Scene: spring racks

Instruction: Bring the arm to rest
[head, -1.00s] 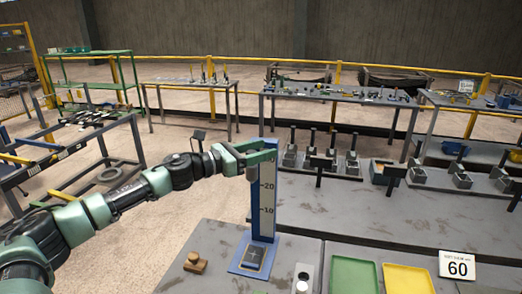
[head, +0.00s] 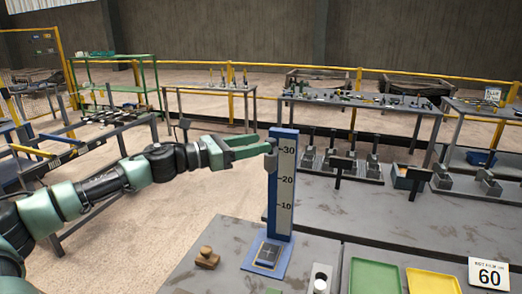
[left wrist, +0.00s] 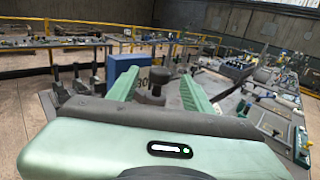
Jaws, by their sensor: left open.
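A blue panel (left wrist: 117,65) shows behind the left finger there. My right gripper is in neither view.
A dark plate (head: 268,255) lies on the scale's base. Floor is open left of the bench.

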